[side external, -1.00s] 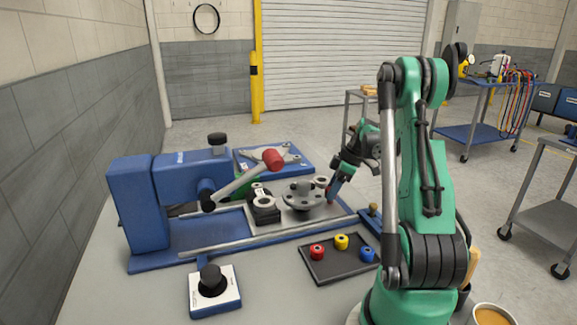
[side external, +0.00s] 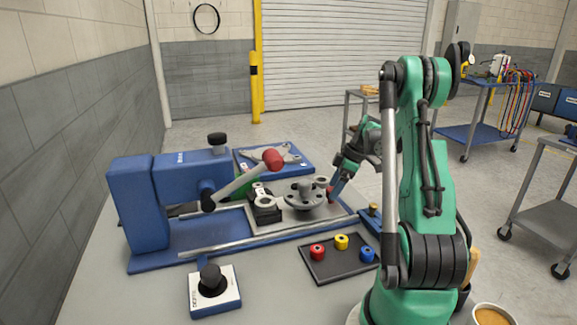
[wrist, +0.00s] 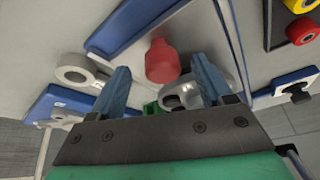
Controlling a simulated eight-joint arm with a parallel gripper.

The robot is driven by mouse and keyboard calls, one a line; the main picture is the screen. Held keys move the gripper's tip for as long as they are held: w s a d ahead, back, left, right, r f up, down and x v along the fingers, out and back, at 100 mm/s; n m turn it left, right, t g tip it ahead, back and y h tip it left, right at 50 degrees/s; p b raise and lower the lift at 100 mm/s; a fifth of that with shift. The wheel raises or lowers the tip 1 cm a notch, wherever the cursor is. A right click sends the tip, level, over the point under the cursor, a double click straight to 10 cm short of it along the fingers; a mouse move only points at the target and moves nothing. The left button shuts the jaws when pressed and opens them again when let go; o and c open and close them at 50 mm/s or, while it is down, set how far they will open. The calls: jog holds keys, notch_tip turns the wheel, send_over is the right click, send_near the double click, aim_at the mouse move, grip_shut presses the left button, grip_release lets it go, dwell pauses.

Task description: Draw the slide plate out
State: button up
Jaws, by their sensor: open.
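The slide plate (side external: 334,210) is a grey plate lying between the silver rails of the blue fixture (side external: 140,205). It carries a grey round flange (side external: 304,196) and a black block (side external: 265,209). My gripper (side external: 333,190) points down at the plate's right end. In the wrist view, a red knob (wrist: 162,62) stands between my two blue fingers (wrist: 161,70), which are apart with gaps beside the knob. I cannot tell whether either finger touches it. In the side view the knob is mostly hidden at the fingertips.
A lever with a red grip (side external: 273,160) rises over the plate's left part. A dark tray (side external: 322,272) with red, yellow and blue pieces lies in front. A white base with a black knob (side external: 211,280) stands front left. A blue board (side external: 300,168) lies behind.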

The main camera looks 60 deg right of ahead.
notch_tip(320, 180, up, 19)
jog(key=shift+r, duration=0.2)
dwell(0.5)
jog(key=w+a+f+m+h, duration=0.1)
jog(key=w+a+m, duration=0.1)
jog(key=w+a, duration=0.6)
jog(key=w+a+f+m+h, duration=0.15)
jog(key=w+a, duration=0.25)
jog(key=a, duration=0.9)
jog(key=s+a+f+m+t, duration=0.1)
jog(key=a+f+m+t, duration=0.15)
jog(key=a, duration=0.75)
jog(key=s+f+n, duration=0.2)
jog(key=s+f, duration=0.2)
jog(key=f, duration=0.1)
jog(key=shift+s+a+f+y, duration=0.2)
jog(key=shift+a+f+y, duration=0.05)
jog(key=shift+a+y, duration=0.1)
